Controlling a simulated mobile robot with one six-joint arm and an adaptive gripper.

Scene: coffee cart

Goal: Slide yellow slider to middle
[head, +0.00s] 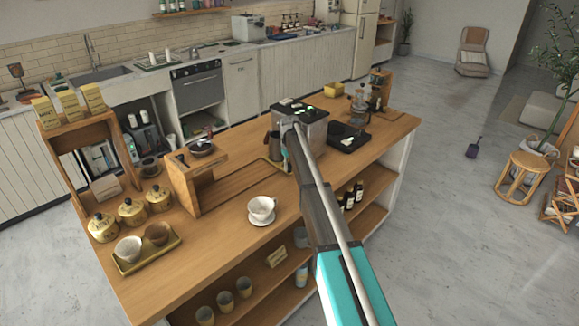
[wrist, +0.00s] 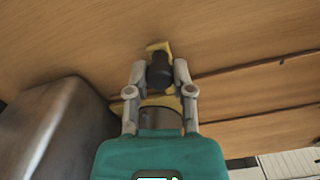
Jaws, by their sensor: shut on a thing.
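The yellow slider (wrist: 158,47) shows in the wrist view as a yellow plate with a dark upright knob (wrist: 159,72). My gripper (wrist: 160,72) is shut on the knob, one finger on each side. The slider sits at the left end of the visible part of the two parallel grooves (wrist: 255,82) in the wooden top. In the head view the grooves run along the counter (head: 232,187), left of the metal machine. My arm and the machine hide most of the gripper and slider there.
The metal machine (head: 312,128) stands close to my gripper; a grey metal body (wrist: 55,130) fills the lower left of the wrist view. A wooden stand (head: 183,187) is at the other end of the grooves. A white cup (head: 262,206) sits in front.

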